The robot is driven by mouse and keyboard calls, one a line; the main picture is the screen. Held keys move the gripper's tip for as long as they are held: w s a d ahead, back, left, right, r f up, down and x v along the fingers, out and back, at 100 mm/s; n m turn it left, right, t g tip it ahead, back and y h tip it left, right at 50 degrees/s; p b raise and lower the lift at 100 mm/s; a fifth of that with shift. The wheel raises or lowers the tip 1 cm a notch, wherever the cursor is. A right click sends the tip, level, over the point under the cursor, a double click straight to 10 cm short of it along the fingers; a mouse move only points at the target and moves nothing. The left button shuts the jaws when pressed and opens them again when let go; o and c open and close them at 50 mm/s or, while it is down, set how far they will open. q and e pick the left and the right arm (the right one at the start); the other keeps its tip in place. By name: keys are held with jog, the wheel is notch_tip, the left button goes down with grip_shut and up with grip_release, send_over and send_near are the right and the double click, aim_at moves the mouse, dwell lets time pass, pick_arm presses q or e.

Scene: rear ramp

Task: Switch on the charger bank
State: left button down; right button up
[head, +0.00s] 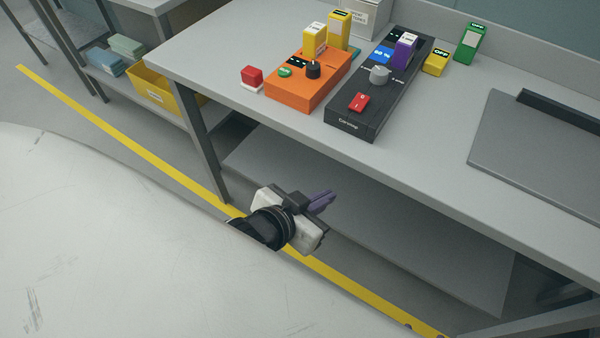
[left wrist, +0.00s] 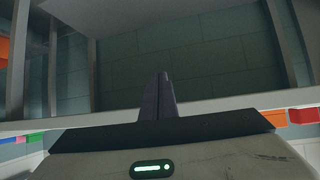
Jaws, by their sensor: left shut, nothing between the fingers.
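A black charger unit (head: 350,118) lies on the workbench with a red rocker switch (head: 359,102) near its front end, a grey knob (head: 380,75), a blue display (head: 381,55) and a purple battery pack (head: 404,50) at its back. An orange unit (head: 290,92) beside it on the left has a black knob (head: 313,69), a green button (head: 285,72) and yellow packs (head: 314,39). My left gripper (head: 322,200), with purple fingers, is shut and empty, in front of the bench and below its top, apart from both units. Its closed fingers (left wrist: 158,95) show in the left wrist view. My right gripper is out of view.
A red block (head: 252,77) stands left of the orange unit. Loose yellow (head: 436,62) and green (head: 470,42) packs stand at the right. A grey panel (head: 535,150) lies on the bench's right part. The bench's front edge and lower shelf (head: 370,215) are near my gripper.

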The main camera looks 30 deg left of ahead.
pick_arm(q)
jog(key=s+f+g+b, duration=0.1)
jog(key=s+f, duration=0.3)
jog(key=f, duration=0.3)
jog(key=s+f+g+b, duration=0.1)
jog(key=s+f, duration=0.3)
jog(key=f, duration=0.4)
jog(key=shift+a+f+b, duration=0.25)
jog(key=shift+a+b, duration=0.05)
jog(key=shift+b, duration=0.4)
jog(key=shift+s, duration=0.1)
